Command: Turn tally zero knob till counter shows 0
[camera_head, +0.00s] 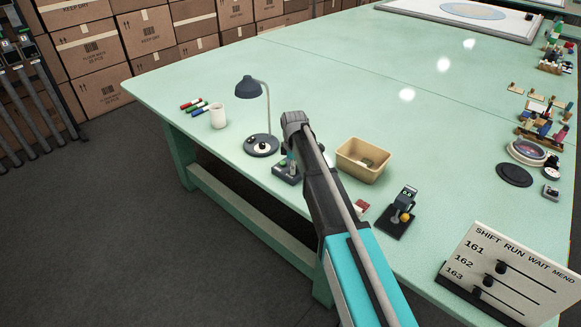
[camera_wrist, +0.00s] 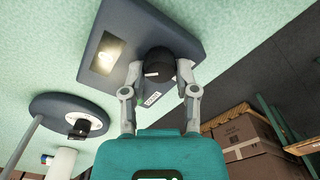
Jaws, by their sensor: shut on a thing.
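A dark grey panel (camera_wrist: 125,40) on the green table shows in the wrist view. It carries a round black knob (camera_wrist: 160,62) with a pale mark and a small bright window (camera_wrist: 107,54) to its left. Any figure in the window is washed out by glare. My gripper (camera_wrist: 161,72) has one finger on each side of the knob and is shut on it. In the head view the dark device (camera_head: 286,174) is partly hidden by my arm, and my fingers are hard to make out there.
A desk lamp (camera_head: 262,145) stands close to the left of my arm, with a white mug (camera_head: 217,116) and markers beyond. A tan bin (camera_head: 363,161) and a small dark device (camera_head: 402,213) are to the right. A lettered slider board (camera_head: 513,274) stands at lower right.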

